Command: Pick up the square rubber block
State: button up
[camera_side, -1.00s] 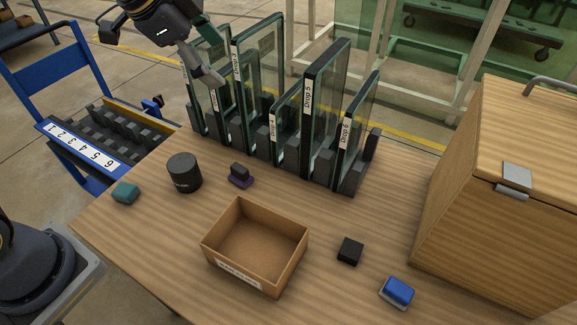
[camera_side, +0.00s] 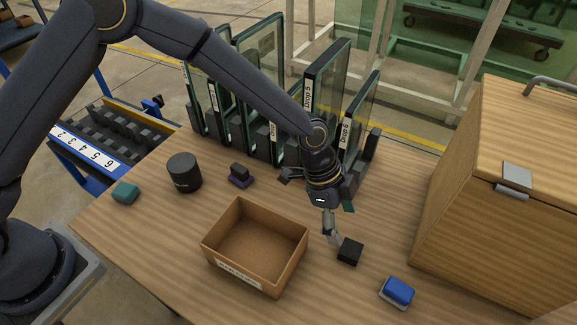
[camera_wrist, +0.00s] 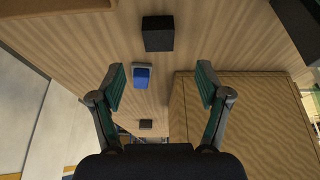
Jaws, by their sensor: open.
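The square rubber block, black, (camera_side: 350,251) lies on the wooden table right of the cardboard box. My gripper (camera_side: 336,238) is close to it, just above and to its left in the side view; whether they touch cannot be told there. In the wrist view the black block (camera_wrist: 158,33) is at the top centre, beyond the fingertips. There my gripper (camera_wrist: 160,85) is open, with its two green-padded fingers wide apart and nothing held between them.
An open cardboard box (camera_side: 207,248) stands left of the block. A blue-and-white eraser-like item (camera_side: 398,291) lies to the right. Glass panes (camera_side: 312,140) in a rack stand behind. A large wooden box (camera_side: 480,220) is at right. A black cylinder (camera_side: 184,172) stands farther left.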

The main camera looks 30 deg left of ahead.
aim_at(351, 248)
jog(key=x, duration=0.9)
jog(key=shift+s, duration=0.1)
jog(key=c, duration=1.2)
jog(key=shift+r, duration=0.1)
jog(key=shift+c, duration=0.2)
